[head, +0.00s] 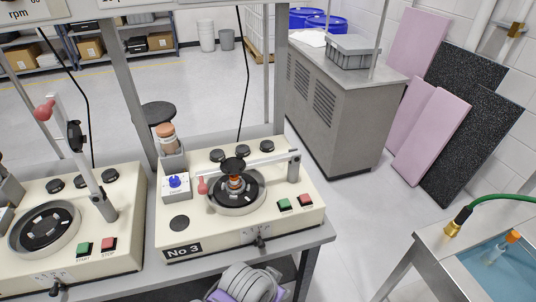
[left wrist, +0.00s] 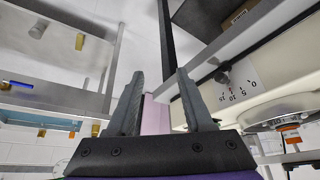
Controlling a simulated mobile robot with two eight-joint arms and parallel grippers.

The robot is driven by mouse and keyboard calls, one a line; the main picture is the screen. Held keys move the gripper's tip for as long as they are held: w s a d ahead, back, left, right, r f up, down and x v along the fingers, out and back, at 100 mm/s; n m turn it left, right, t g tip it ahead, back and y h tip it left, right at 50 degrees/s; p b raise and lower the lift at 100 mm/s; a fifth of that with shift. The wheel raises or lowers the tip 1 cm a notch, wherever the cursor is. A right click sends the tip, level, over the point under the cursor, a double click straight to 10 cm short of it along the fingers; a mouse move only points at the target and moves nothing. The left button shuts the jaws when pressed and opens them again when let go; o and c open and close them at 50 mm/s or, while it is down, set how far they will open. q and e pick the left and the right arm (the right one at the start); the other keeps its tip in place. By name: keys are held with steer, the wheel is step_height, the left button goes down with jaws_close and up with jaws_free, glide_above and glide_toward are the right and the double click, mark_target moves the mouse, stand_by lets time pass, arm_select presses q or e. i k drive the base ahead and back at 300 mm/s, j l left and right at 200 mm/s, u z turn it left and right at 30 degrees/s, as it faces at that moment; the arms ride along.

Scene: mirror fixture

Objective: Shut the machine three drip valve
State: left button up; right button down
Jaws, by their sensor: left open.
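Machine No 3 (head: 290,222) is a cream polishing machine on the bench in the head view. Its drip valve (head: 175,182) is a blue knob on a small white panel at its left, below an orange-brown bottle (head: 166,136). The knob's exact setting is too small to read. My left gripper (left wrist: 160,74) is open and empty in the left wrist view, beside a cream machine front with a numbered scale (left wrist: 238,90) and a dark knob (left wrist: 222,76). The drip valve does not show in that view. My right gripper is in neither view.
A red-handled arm (head: 245,168) lies across No 3's round plate, near the valve. Green and red buttons (head: 294,203) sit at its right. Another machine (head: 75,235) stands left, its arm raised. A sink (head: 490,255) is at the right. Floor between is clear.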

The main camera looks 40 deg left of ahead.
mark_target(174, 181)
steer(key=u, duration=1.6)
